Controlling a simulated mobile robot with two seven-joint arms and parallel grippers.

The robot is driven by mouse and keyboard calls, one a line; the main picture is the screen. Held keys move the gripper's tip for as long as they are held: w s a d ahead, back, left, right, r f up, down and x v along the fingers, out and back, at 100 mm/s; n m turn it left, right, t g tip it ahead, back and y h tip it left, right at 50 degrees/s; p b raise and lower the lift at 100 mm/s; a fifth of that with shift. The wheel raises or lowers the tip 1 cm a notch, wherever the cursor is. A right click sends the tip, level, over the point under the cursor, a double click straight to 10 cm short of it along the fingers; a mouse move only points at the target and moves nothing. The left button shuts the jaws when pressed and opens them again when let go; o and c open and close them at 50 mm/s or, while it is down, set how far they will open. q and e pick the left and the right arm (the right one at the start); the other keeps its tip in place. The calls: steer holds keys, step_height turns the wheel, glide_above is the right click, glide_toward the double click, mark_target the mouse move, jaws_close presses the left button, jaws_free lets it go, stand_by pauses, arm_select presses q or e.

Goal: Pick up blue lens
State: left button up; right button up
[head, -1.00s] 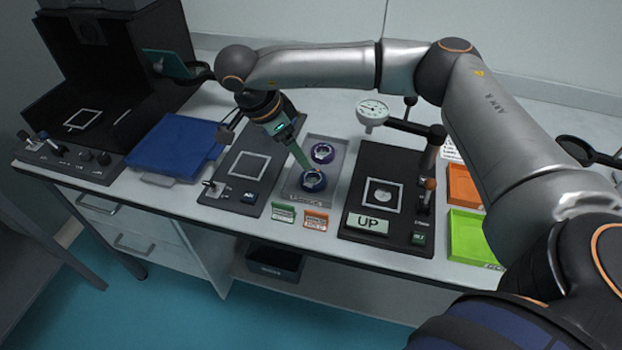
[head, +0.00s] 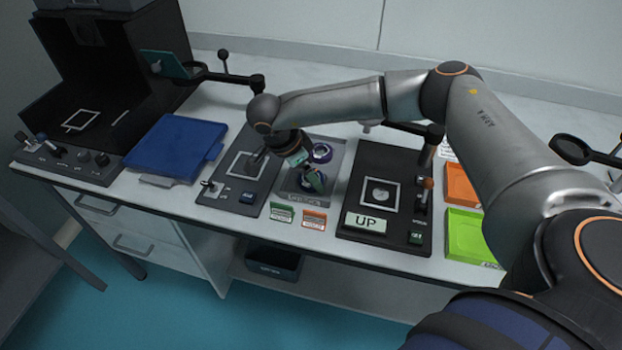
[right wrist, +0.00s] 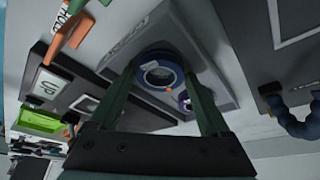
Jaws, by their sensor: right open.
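The blue lens (right wrist: 160,74), a round ring mount with clear glass, sits on a grey tray (head: 335,158). In the right wrist view it lies between my right gripper's two green fingers. My right gripper (head: 315,181) is open, pointing down at the lens. In the head view it hides most of the lens. I cannot tell how far the fingertips reach down beside it. A purple-rimmed lens (head: 322,152) sits behind it on the same tray and also shows in the right wrist view (right wrist: 185,103). My left gripper is not in view.
A black station with a white square (head: 246,165) is left of the tray; another with an "UP" sign (head: 366,222) is right. Green (head: 281,213) and orange (head: 313,219) labels lie in front. A blue bin lid (head: 176,147) and orange and green trays (head: 470,235) flank these.

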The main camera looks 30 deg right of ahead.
steer(key=c, duration=1)
steer(key=shift+c, duration=0.3)
steer(key=shift+r, duration=0.15)
